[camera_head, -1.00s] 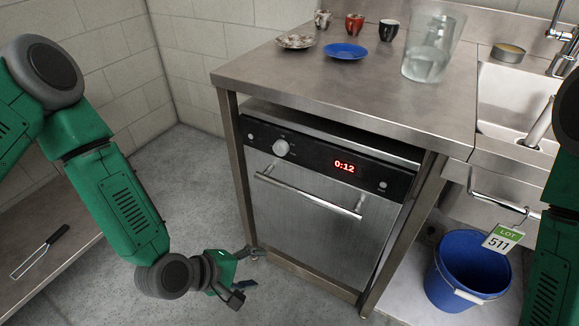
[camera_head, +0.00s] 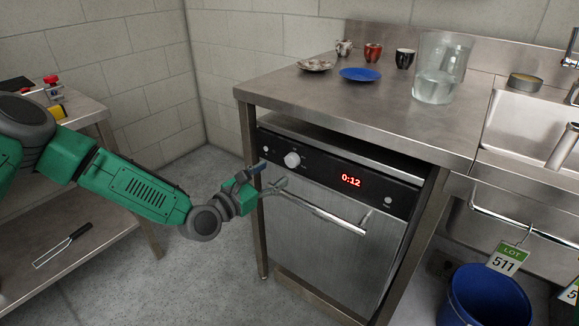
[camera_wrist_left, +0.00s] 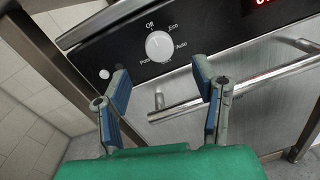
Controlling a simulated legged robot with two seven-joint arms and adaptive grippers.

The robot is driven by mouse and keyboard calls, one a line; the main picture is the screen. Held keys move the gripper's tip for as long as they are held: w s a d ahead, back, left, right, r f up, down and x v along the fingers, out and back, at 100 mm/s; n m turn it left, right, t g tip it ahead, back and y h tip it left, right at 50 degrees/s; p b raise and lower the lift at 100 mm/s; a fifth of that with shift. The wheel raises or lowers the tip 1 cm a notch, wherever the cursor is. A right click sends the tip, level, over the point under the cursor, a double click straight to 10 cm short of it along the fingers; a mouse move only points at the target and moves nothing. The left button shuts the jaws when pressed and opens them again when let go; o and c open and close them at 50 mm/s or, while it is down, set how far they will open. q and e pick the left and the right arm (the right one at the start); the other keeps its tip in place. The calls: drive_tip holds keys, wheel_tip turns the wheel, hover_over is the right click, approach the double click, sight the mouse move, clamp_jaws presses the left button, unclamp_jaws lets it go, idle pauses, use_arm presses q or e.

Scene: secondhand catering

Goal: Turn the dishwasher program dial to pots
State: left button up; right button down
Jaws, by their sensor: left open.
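The dishwasher (camera_head: 330,235) stands under the steel counter, its door shut. Its white program dial (camera_head: 292,160) is on the left of the black control panel (camera_head: 320,172). In the left wrist view the dial (camera_wrist_left: 159,45) has labels around it: Off at the top, Eco and Auto to the right, Pots at the lower left. Another label below is too small to read. I cannot tell where the dial points. My left gripper (camera_head: 268,176) is open and empty, just below and left of the dial, apart from it. Its fingers (camera_wrist_left: 161,80) spread below the dial. My right gripper is out of view.
The door handle bar (camera_head: 320,212) juts out close to my left gripper. Cups, a blue plate (camera_head: 360,75) and a glass jug (camera_head: 438,70) stand on the counter (camera_head: 300,95). A blue bucket (camera_head: 485,295) is at the lower right. A shelf unit (camera_head: 100,250) stands left.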

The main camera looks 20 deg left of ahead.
sight(289, 162)
use_arm(q)
drive_tip(key=b+x, duration=0.1)
drive_tip(key=x, duration=0.5)
drive_tip(key=shift+w, duration=0.4)
drive_tip(key=c, duration=1.1)
